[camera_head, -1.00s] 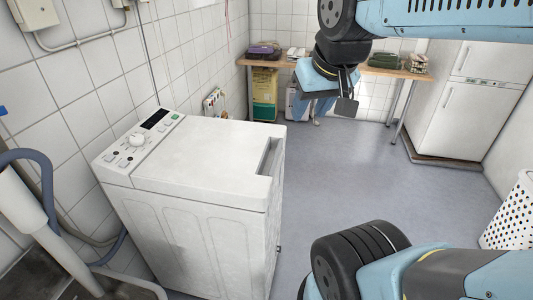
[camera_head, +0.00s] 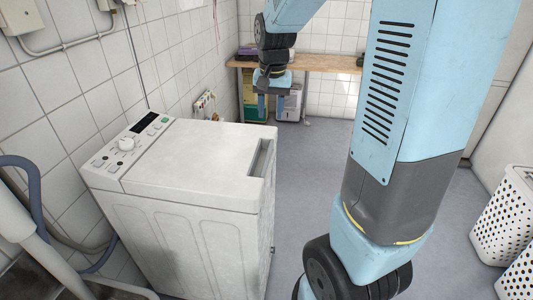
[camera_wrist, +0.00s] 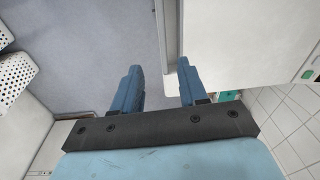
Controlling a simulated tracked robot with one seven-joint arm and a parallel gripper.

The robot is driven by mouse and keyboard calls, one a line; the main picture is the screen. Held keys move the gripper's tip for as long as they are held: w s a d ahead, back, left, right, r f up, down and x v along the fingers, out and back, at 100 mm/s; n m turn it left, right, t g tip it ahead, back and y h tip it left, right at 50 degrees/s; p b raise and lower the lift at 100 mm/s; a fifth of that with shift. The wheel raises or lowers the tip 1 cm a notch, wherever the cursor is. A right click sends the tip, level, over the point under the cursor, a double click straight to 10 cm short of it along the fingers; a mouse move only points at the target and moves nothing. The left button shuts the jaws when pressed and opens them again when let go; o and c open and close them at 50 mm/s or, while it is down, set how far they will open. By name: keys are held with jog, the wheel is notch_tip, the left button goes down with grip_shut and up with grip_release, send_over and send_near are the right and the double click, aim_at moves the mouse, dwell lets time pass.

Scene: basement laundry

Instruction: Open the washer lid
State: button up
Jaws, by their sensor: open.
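The white top-loading washer (camera_head: 190,235) stands at the left in the head view. Its lid (camera_head: 200,160) lies flat and shut. A grey grip recess (camera_head: 260,160) runs along the lid's right edge. My gripper (camera_head: 271,106) hangs fingers-down beyond the washer's back right corner, higher than the lid and apart from it. In the wrist view my gripper (camera_wrist: 160,78) is open with nothing between its blue fingers. There the lid (camera_wrist: 245,45) fills the upper right, and its edge with the recess (camera_wrist: 172,35) shows just beyond the right fingertip.
The control panel (camera_head: 130,138) with a knob lies on the washer's left side against the tiled wall. White perforated baskets (camera_head: 505,215) stand at the right. A wooden table (camera_head: 325,63) is at the back. Grey floor (camera_head: 310,160) right of the washer is clear.

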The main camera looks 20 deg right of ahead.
jog(key=m+g, duration=0.1)
send_over(267, 156)
notch_tip(267, 156, down, 4)
notch_tip(267, 156, down, 14)
jog(key=shift+r, duration=0.1)
dwell(0.4)
grip_shut()
dwell(0.3)
dwell(0.4)
